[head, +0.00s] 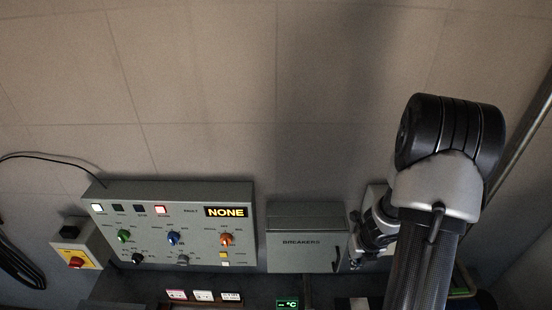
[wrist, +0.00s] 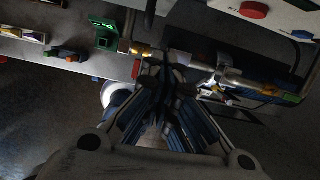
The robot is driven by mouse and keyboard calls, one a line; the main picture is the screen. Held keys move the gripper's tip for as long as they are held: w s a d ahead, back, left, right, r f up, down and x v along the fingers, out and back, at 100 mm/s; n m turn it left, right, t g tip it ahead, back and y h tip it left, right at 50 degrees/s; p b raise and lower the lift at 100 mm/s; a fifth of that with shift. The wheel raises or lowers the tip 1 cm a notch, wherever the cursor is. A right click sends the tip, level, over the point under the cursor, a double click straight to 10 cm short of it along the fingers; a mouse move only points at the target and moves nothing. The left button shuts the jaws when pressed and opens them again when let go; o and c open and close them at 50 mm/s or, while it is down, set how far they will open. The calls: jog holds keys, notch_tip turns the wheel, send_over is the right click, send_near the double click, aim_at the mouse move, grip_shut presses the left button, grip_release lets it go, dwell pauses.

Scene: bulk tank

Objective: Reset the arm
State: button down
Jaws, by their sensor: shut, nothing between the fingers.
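My gripper (wrist: 170,75) shows in the wrist view, its dark fingers closed together with nothing held between them. Its fingertips appear in front of a pipe with a brass-coloured fitting (wrist: 142,50); I cannot tell if they touch. In the head view my arm rises at the right, bends at a black elbow and comes down behind its own link. Wrist parts show there beside the breaker box (head: 305,238), but the fingertips are hidden.
A grey control panel (head: 150,205) with coloured knobs and a "NONE" display (head: 226,212) is on the wall. A yellow-plated red switch (head: 76,262) is at its left. A green display (head: 288,304) sits below. The wall above is bare. A diagonal pipe (head: 515,150) runs at the right.

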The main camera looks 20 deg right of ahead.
jog(key=w+d+r+m+t+h+b, duration=0.1)
jog(key=w+r+m+t+h+b, duration=0.1)
jog(key=w+r+m+h+b, duration=0.45)
jog(key=s+a+r+m+y+b, duration=0.15)
jog(key=s+a+m+b, duration=0.3)
jog(key=m+b, duration=0.65)
jog(key=s+a+f+m+y+b, duration=0.3)
jog(key=s+a+m+b, duration=0.4)
jog(key=a, duration=0.4)
jog(key=s+a+f+m+y+b, duration=0.3)
jog(key=s+a+f+m+b, duration=0.3)
jog(key=a, duration=0.6)
jog(key=shift+s+f+m+b, duration=0.15)
jog(key=shift+s+m+b, duration=0.65)
jog(key=shift+b, duration=0.2)
